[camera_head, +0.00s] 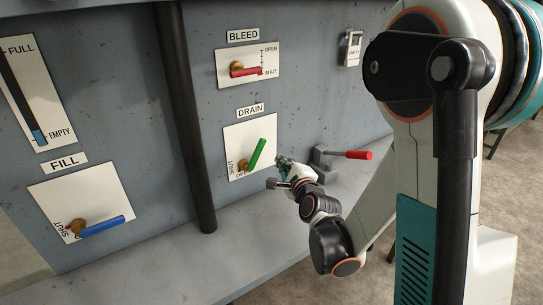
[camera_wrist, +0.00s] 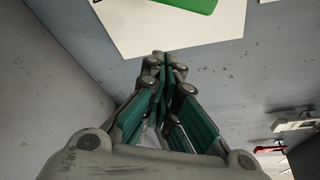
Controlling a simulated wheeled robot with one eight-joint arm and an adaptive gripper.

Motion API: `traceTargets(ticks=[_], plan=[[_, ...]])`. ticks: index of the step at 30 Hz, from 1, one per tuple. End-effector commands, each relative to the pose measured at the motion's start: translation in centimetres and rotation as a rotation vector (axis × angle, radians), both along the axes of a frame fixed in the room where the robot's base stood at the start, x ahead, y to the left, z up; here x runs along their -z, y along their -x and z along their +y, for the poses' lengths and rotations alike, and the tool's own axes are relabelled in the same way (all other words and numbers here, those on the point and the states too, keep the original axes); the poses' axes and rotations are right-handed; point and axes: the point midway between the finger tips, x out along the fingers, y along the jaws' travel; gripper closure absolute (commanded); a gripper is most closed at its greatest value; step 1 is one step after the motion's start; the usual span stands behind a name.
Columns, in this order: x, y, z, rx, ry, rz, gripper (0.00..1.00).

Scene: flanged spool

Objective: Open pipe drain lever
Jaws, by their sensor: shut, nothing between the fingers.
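The green drain lever (camera_head: 256,154) is on a white plate (camera_head: 237,137) under the DRAIN label, on the grey panel. It slants up and to the right from its brass pivot. SHUT is printed at the plate's left and a partly hidden word at its lower edge. My gripper (camera_head: 281,163) is shut and empty, just right of the lever and in front of the panel. In the wrist view my gripper (camera_wrist: 162,58) has its fingertips together below the plate's edge. Part of the green lever (camera_wrist: 185,4) shows at the top of that view, apart from the fingertips.
A red bleed lever (camera_head: 246,72) is above and a blue fill lever (camera_head: 102,226) at the left. A dark vertical pipe (camera_head: 185,110) stands left of the drain plate. A red-handled clamp (camera_head: 340,155) sits on the grey ledge to the right of my gripper.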

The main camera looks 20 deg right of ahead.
Motion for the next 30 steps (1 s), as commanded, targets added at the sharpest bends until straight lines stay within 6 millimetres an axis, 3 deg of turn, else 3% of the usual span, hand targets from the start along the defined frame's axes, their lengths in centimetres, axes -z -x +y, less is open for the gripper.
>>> traceTargets(ticks=[6, 18, 30], plan=[[0.8, -3.9, 0.3, -0.001, 0.001, 0.000, 1.00], [-0.8, -2.8, 2.8, -0.002, 0.002, 0.003, 1.00], [-1.3, -2.6, 3.4, -0.001, 0.001, 0.001, 1.00]])
